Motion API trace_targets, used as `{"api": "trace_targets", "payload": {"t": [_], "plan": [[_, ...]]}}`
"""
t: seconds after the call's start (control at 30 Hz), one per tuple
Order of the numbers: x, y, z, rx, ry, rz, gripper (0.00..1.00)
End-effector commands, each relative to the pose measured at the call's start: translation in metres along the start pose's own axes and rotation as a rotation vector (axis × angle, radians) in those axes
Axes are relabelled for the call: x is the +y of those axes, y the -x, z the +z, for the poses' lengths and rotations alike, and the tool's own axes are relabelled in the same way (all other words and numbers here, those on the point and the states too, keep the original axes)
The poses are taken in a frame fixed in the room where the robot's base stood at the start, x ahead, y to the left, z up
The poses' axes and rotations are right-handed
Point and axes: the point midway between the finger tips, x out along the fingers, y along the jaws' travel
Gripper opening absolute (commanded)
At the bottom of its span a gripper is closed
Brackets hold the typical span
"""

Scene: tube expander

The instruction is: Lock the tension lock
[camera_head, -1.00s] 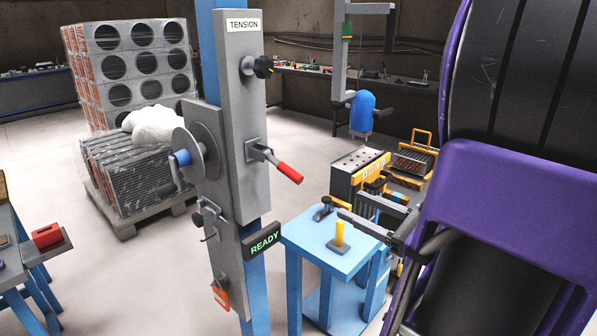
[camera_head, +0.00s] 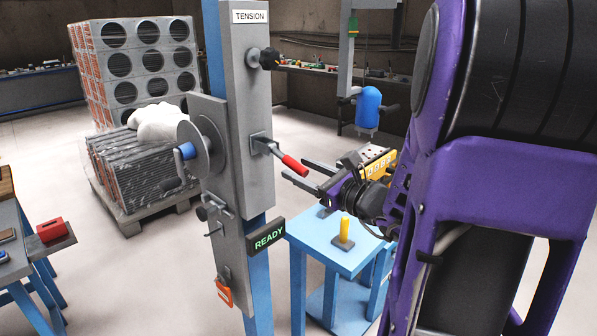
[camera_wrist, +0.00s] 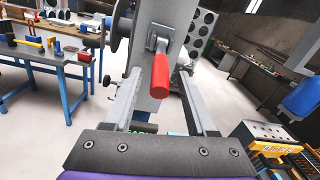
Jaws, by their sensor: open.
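The grey panel labelled TENSION (camera_head: 247,95) stands upright on a blue post. A lever with a red grip (camera_head: 294,166) sticks out of its face, pointing down and right. A black knob (camera_head: 269,58) sits higher on the panel. My gripper (camera_head: 294,173) is open beside the lever, its two fingers reaching toward the panel. In the wrist view, the red grip (camera_wrist: 160,77) lies between the two open fingers (camera_wrist: 155,82), near their tips, with visible gaps on both sides.
A green READY sign (camera_head: 266,236) hangs low on the post. A blue table (camera_head: 325,240) with a yellow peg (camera_head: 345,229) stands below my gripper. A red block (camera_head: 51,229) lies on the left bench.

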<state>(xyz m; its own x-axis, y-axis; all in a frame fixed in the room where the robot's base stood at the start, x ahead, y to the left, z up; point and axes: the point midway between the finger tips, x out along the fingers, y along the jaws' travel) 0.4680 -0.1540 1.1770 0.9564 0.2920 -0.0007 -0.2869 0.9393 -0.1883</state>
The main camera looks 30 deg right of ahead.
Motion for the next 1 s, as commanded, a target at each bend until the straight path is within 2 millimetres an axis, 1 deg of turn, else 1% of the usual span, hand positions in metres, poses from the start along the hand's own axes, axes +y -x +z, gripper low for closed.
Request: {"api": "trace_targets", "payload": {"t": [0.03,0.13,0.4,0.43,0.73,0.77,1.0], "plan": [[0.0003,-0.0047,0.0,-0.002,0.0,0.001,0.57],[0.0002,-0.0096,0.0001,0.0,0.0,0.0,0.57],[0.0001,-0.0112,0.0004,0.0,0.0,0.0,0.57],[0.0001,-0.0112,0.0003,0.0,0.0,0.0,0.55],[0.0001,-0.0109,0.0003,0.0,0.0,0.0,0.01],[0.0001,-0.0109,0.0003,0.0,0.0,0.0,0.0],[0.0001,-0.0108,0.0003,0.0,0.0,0.0,0.0]]}}
